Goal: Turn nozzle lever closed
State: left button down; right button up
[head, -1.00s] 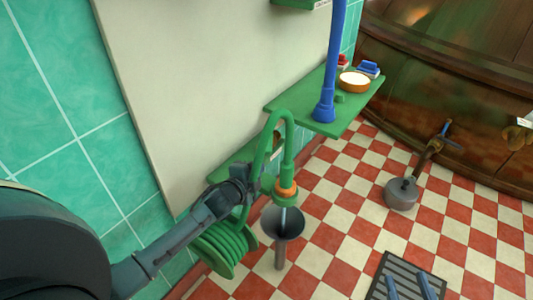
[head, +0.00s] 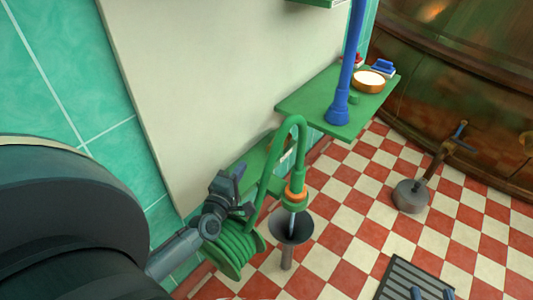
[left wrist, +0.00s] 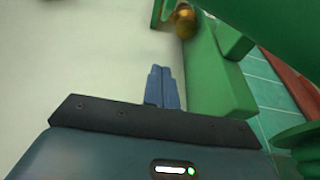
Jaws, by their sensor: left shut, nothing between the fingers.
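The green nozzle (head: 296,183) with an orange ring hangs at the end of a bent green hose in the head view, its tip over a dark funnel (head: 291,229). I cannot make out the lever clearly. My left gripper (head: 239,173) is left of the nozzle, beside the hose, and apart from the nozzle. In the left wrist view its blue fingers (left wrist: 162,88) are together and empty, before a pale wall panel and green parts. My right gripper (head: 432,293) shows only as two blue fingertips, apart, at the bottom edge of the head view.
A green hose reel (head: 235,248) sits under my left gripper. A green shelf (head: 300,103) with a blue post (head: 346,75) and a bowl (head: 369,80) is behind. A dark grate (head: 398,270) lies on the checkered floor, which is mostly clear at right.

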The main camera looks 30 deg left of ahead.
aim_at(279, 142)
pick_arm(q)
jog(key=b+x, duration=0.1)
jog(key=x, duration=0.6)
jog(key=shift+w+f+b, duration=0.1)
jog(key=shift+w+b, duration=0.25)
jog(key=shift+b, duration=0.05)
jog(key=d, duration=0.1)
jog(key=w+d, duration=0.1)
jog(key=shift+w+d, duration=0.35)
jog(key=shift+d, duration=0.05)
jog(key=shift+w+d, duration=0.15)
jog(key=shift+d, duration=0.25)
pick_arm(e)
jog(key=shift+a+r+n+t+y, duration=0.1)
jog(key=shift+a+n+t+y, duration=0.2)
jog(key=shift+n+t+y, duration=0.15)
